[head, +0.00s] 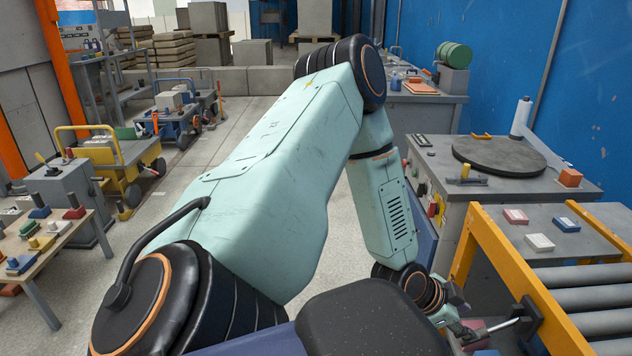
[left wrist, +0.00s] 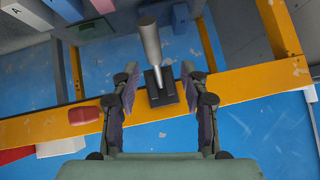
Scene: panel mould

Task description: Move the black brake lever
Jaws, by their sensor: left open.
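The black brake lever shows in the head view as a black block (head: 527,318) with a pale rod on the orange frame at the lower right. In the left wrist view its black base (left wrist: 161,95) sits against the orange beam, and a grey rod with a thick round grip (left wrist: 150,42) points up the picture. My left gripper (head: 462,328) is beside it at the rod's end, partly hidden in the head view. In the left wrist view the gripper's fingers (left wrist: 159,74) are spread, one on each side of the rod, with gaps visible. My right gripper is not in view.
The orange conveyor frame (head: 505,265) with grey rollers (head: 590,298) is close to the gripper. A grey bench (head: 475,190) with a dark round plate stands behind. A red block (left wrist: 84,115) lies left of the fingers in the left wrist view.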

